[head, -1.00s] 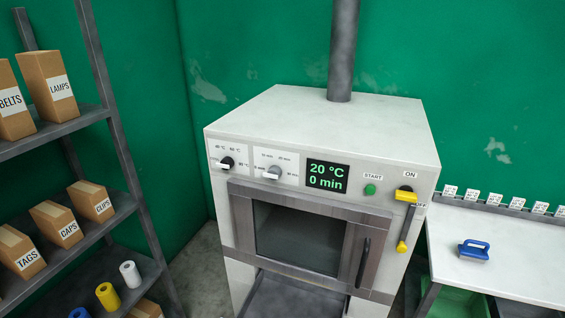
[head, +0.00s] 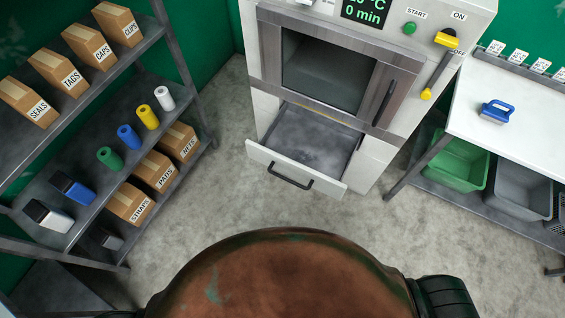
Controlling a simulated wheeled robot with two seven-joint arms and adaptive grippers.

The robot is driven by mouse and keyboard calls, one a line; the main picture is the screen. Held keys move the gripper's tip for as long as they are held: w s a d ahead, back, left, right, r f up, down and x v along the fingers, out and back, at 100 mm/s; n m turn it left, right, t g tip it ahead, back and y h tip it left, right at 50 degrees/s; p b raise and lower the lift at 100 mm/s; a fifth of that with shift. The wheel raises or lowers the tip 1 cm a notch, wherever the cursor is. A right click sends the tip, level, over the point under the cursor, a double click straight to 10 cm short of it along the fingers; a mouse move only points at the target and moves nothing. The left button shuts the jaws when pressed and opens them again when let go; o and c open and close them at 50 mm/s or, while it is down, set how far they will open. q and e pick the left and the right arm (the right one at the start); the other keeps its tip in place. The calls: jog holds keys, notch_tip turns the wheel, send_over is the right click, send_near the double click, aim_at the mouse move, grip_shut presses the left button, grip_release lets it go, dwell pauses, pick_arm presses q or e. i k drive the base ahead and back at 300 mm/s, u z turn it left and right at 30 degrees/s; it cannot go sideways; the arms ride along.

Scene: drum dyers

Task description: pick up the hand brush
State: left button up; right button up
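The hand brush (head: 496,111) has a blue handle and a pale lower edge. It lies on the white table (head: 483,156) at the right in the head view, near the table's left end. Nothing touches its handle. Neither of my grippers shows in the view, so I cannot see how they stand.
The machine's lower drawer (head: 303,166) is pulled out over the floor. Green (head: 457,162) and grey (head: 523,190) bins stand under the table. A shelf (head: 75,203) with boxes and rolls is at the left. Grey floor (head: 225,187) is clear between.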

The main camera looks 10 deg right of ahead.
aim_at(500, 117)
jog(key=z, duration=1.85)
